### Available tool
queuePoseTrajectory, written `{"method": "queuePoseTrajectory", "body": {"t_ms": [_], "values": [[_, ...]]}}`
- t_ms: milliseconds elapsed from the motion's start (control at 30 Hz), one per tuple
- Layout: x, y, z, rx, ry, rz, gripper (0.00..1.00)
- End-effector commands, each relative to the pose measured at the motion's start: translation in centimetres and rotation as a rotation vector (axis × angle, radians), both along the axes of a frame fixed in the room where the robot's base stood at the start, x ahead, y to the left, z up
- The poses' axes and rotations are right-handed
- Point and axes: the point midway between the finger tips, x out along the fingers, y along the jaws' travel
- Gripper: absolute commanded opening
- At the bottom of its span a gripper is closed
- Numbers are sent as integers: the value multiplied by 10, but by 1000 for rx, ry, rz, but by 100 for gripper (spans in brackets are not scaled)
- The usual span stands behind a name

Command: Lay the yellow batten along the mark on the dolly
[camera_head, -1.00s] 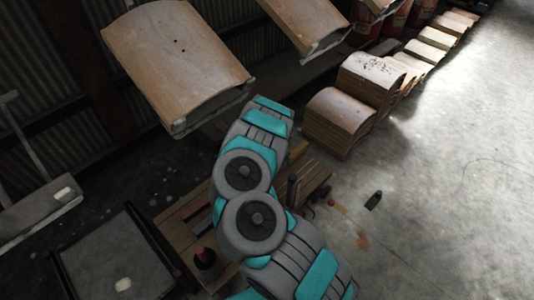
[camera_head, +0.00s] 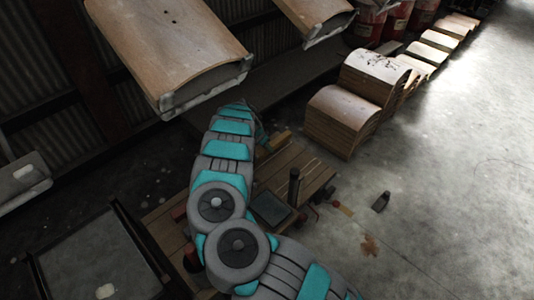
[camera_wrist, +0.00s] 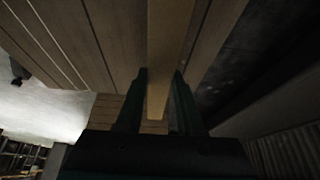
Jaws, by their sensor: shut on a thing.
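The yellow batten (camera_wrist: 168,50) runs lengthwise between the two fingers of my gripper (camera_wrist: 161,77) in the wrist view. My gripper is shut on it. In the head view a short yellowish end of the batten (camera_head: 279,140) shows just right of my arm, over the far edge of the dolly. The dolly (camera_head: 285,165) is a low platform of brown wooden planks, partly hidden by my arm. Its planks also show in the wrist view (camera_wrist: 115,35). Thin pale lines run along the planks, but I cannot tell which is the mark.
A dark upright post (camera_head: 294,187) and a dark flat plate (camera_head: 270,208) are on the dolly. Curved wooden panels (camera_head: 165,45) hang overhead. Stacked curved panels (camera_head: 340,118) stand behind right. A grey-topped cart (camera_head: 95,255) is at lower left. Open floor lies right.

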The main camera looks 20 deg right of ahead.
Motion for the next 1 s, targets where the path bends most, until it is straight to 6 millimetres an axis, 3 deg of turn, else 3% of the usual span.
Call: {"method": "queuePoseTrajectory", "body": {"t_ms": [200,533,567,800,1000], "values": [[0,-2,-26,-2,0,0,0],[0,-1,-28,-2,-1,-1,0],[0,-1,-28,-1,-1,-1,39],[-1,-1,-28,-1,-1,-1,66],[-1,-1,-28,-1,0,-1,67]]}}
